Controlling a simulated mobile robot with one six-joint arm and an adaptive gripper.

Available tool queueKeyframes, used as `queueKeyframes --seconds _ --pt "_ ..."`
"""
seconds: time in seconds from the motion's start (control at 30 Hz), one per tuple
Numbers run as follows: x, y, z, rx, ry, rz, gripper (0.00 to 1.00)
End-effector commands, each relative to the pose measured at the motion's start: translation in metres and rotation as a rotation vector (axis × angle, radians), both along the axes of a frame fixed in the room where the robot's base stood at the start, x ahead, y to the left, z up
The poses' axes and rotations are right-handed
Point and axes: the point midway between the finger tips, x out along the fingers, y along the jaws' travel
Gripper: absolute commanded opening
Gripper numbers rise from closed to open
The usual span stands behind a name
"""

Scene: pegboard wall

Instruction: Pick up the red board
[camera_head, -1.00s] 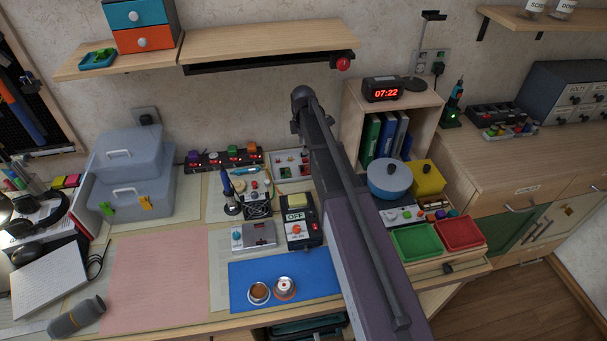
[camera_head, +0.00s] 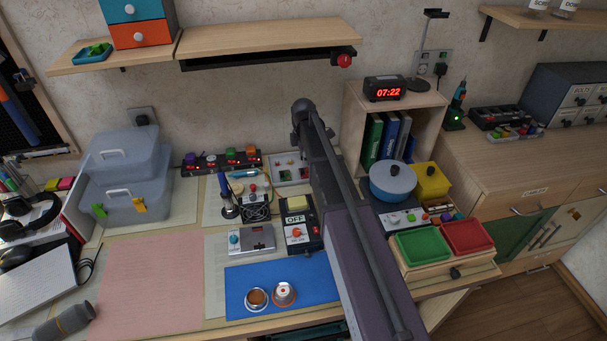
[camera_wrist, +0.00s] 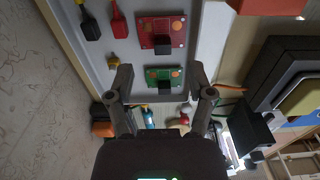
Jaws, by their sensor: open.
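The red board (camera_wrist: 162,32) shows near the top of the wrist view, with a black block at its lower edge. It lies in a pale grey tray (camera_wrist: 215,30). A green board (camera_wrist: 165,77) with a similar black block lies nearer my gripper. My gripper (camera_wrist: 160,74) is open and empty, with a finger on each side of the green board in the picture. The red board is beyond the fingertips. In the head view the tray (camera_head: 277,178) is partly behind my arm; my gripper is hidden there, and the boards are too small to tell apart.
Red and yellow connector-like pieces (camera_wrist: 117,18) lie in the tray left of the red board. In the head view, a row of coloured knobs (camera_head: 222,160) stands left of the tray. A soldering stand (camera_head: 229,200) and OFF switch box (camera_head: 298,225) stand in front.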

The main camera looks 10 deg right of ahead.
Motion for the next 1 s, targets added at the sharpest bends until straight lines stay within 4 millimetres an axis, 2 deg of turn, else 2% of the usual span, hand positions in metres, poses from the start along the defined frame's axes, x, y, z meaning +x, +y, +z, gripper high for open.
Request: queueKeyframes --seconds 0.27,0.8,1.0 --pt "0.000 0.000 -0.005 0.000 0.000 0.000 0.69" --pt "-0.003 -0.002 -0.043 0.000 0.000 0.000 0.69" --pt "-0.003 -0.002 -0.052 0.000 0.000 0.000 0.69"
